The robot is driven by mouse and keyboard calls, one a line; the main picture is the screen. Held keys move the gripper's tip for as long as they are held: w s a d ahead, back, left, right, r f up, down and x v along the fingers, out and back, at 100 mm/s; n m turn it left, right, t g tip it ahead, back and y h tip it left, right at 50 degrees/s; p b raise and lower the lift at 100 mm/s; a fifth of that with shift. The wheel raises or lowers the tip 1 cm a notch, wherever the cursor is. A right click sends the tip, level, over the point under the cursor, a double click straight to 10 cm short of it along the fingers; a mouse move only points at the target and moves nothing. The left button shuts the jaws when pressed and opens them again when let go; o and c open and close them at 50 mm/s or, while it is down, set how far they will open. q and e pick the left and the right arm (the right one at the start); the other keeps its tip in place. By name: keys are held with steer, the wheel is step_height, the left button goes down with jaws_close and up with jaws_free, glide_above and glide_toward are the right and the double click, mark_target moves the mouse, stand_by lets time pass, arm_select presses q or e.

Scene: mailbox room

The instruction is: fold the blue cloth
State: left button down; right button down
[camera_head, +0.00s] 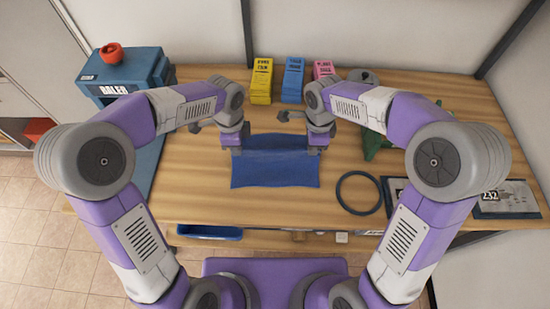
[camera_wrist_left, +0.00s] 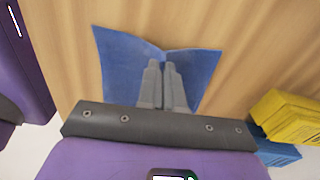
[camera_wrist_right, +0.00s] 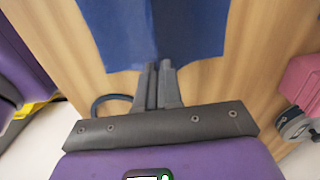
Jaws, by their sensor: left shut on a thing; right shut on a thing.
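The blue cloth (camera_head: 275,174) lies on the wooden table in front of me, with a crease running across between my grippers. Its far part looks slightly raised; I cannot tell how much is folded over. My left gripper (camera_head: 236,149) is shut on the cloth at its left side. In the left wrist view the cloth (camera_wrist_left: 128,75) dips at the closed fingers (camera_wrist_left: 162,65). My right gripper (camera_head: 315,149) is shut on the cloth at its right side. In the right wrist view the cloth (camera_wrist_right: 120,30) meets the closed fingertips (camera_wrist_right: 157,64) at its edge.
A black ring (camera_head: 358,193) lies right of the cloth, near a green item (camera_head: 377,147) and dark numbered plates (camera_head: 505,200). Yellow (camera_head: 260,82), blue (camera_head: 292,82) and pink (camera_head: 323,70) boxes stand at the back. A blue baler (camera_head: 120,75) stands at left. Table in front of the cloth is clear.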

step_height(320, 180, up, 12)
steer(key=p, duration=1.1)
steer(key=shift+f+p, duration=0.15)
steer(key=shift+p, duration=0.15)
steer(key=shift+w, duration=0.15)
